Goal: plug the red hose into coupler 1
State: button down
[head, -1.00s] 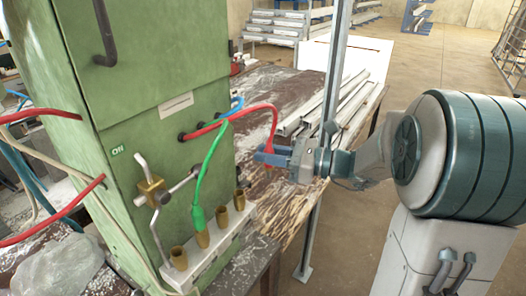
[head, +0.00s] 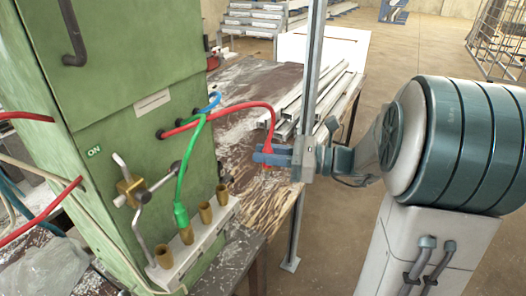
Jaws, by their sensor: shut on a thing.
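My gripper (head: 270,156) is shut on the end of the red hose (head: 235,108), which arcs out of the green cabinet's side. The held end hangs in the air right of the couplers, apart from them, with its tip partly hidden by the jaws. A white manifold block (head: 200,246) at the cabinet's foot carries a row of brass couplers: the nearest (head: 164,256), one with the green hose's plug at it (head: 186,236), a third (head: 205,212) and the farthest (head: 222,194). The nearest, third and farthest look empty. I cannot read any coupler numbers.
The green hose (head: 182,170) arcs down between the cabinet (head: 130,110) and the couplers. A valve with a bent pipe (head: 130,190) stands left of the manifold. A grey post (head: 312,75) and metal profiles (head: 310,100) are by my gripper. The worn bench (head: 240,170) has bare room.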

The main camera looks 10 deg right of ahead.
dwell(0.3)
jog(key=s+a+b, duration=1.1)
jog(key=s+a, duration=0.5)
jog(key=s, duration=0.4)
jog(key=shift+s, duration=0.4)
dwell(2.4)
jog(key=w+d+p, duration=0.3)
jog(key=w+d, duration=0.1)
jog(key=w, duration=0.1)
jog(key=shift+w+d+r, duration=0.15)
jog(key=shift+w+r, duration=0.05)
jog(key=shift+w, duration=0.1)
dwell(0.4)
